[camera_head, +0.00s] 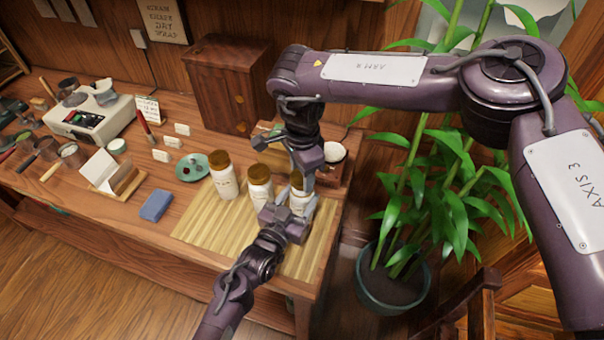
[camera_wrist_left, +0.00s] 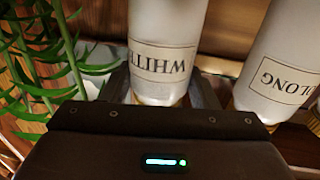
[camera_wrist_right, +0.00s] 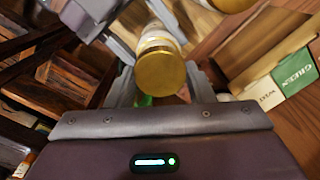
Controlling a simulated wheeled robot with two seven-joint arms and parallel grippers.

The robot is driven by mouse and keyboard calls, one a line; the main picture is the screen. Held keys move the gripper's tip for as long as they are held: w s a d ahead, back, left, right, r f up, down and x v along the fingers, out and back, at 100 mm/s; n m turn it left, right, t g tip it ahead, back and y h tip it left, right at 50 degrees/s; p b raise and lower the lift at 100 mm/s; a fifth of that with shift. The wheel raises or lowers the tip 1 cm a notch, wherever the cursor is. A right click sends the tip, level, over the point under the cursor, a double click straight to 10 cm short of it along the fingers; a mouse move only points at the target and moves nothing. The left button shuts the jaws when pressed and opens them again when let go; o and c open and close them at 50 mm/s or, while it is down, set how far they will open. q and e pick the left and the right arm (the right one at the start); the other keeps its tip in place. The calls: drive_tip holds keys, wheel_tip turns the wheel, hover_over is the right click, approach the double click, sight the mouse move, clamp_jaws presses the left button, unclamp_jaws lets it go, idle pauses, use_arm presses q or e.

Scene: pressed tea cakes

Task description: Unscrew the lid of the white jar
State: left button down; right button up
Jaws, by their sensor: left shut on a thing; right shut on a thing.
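The white jar (camera_head: 298,197) is the rightmost of three pale jars on the mat, and its label in the left wrist view (camera_wrist_left: 160,66) reads "WHIT", with the rest hidden. My left gripper (camera_head: 299,212) is shut on the jar's body, with a finger on each side. The jar's gold lid (camera_head: 296,180) is on its top, and it shows as a gold disc in the right wrist view (camera_wrist_right: 160,72). My right gripper (camera_head: 306,181) comes from above and is shut on the lid. Whether the lid has turned cannot be told.
A similar jar (camera_head: 260,188) stands close to the left, labelled "OLONG" in the left wrist view, and another jar (camera_head: 223,175) stands beyond it. A bamboo mat (camera_head: 205,228) lies under them. A blue block (camera_head: 156,205) and green saucer (camera_head: 189,171) are further left. A potted plant (camera_head: 395,270) stands right of the table.

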drive_tip(key=shift+r, duration=0.15)
drive_tip(key=shift+r, duration=2)
use_arm(q)
drive_tip(key=shift+c, duration=2.2)
unclamp_jaws()
